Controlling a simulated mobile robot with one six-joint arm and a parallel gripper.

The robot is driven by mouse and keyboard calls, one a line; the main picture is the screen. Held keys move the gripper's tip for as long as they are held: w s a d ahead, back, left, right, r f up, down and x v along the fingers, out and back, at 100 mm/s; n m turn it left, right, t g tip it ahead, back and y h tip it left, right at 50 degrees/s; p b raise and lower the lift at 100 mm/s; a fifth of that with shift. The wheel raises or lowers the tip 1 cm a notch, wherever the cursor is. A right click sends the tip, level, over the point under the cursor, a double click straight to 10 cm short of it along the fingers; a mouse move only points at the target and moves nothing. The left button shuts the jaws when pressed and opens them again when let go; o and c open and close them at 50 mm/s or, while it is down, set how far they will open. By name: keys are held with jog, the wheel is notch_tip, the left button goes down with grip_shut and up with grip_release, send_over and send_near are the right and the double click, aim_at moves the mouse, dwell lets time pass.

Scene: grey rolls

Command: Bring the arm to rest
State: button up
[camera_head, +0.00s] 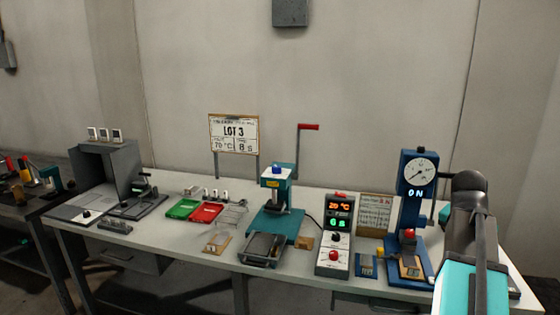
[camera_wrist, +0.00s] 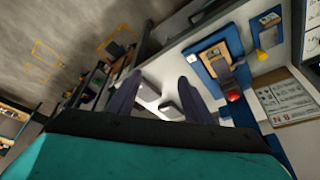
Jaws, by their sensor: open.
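My arm shows at the right edge of the head view, with a dark upper part and a teal and grey part reaching below the frame. It stands in front of the bench's right end. My gripper (camera_wrist: 158,88) shows in the wrist view as two dark fingers spread apart, with nothing held between them. In the head view I cannot make out the fingers. The wrist view is strongly tilted, with the blue gauge stand (camera_wrist: 215,60) beyond and to the right of the fingers, apart from them.
The white bench (camera_head: 180,262) carries a blue gauge stand (camera_head: 408,200), a controller box (camera_head: 336,235), a teal press (camera_head: 270,222), green (camera_head: 183,209) and red (camera_head: 206,213) trays, and a grey booth (camera_head: 103,170). A LOT 3 sign (camera_head: 234,133) stands behind.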

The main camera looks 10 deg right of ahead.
jog(key=a+f+n+g+y, duration=0.1)
jog(key=a+f+n, duration=0.1)
jog(key=a+f, duration=0.8)
jog(key=a+f+n+g+y, duration=0.15)
jog(key=a+f, duration=0.45)
jog(key=f, duration=0.7)
jog(key=a+f+n+g+y, duration=0.1)
jog(key=a+f+n+g, duration=0.1)
jog(key=a+f, duration=0.75)
jog(key=s+a+f+n+g, duration=0.1)
jog(key=s+a+f+n, duration=0.1)
jog(key=s+a+f, duration=0.3)
jog(key=s+a+f+n+g, duration=0.1)
jog(key=s+a+f+n, duration=0.2)
jog(key=s+f, duration=0.8)
jog(key=s+a+f+n+g, duration=0.1)
jog(key=s+a+f+n, duration=0.2)
jog(key=s+a+f, duration=0.4)
notch_tip(320, 180, down, 5)
jog(key=shift+s+a+f+y, duration=0.15)
jog(key=shift+s+y, duration=0.2)
jog(key=shift+s, duration=0.45)
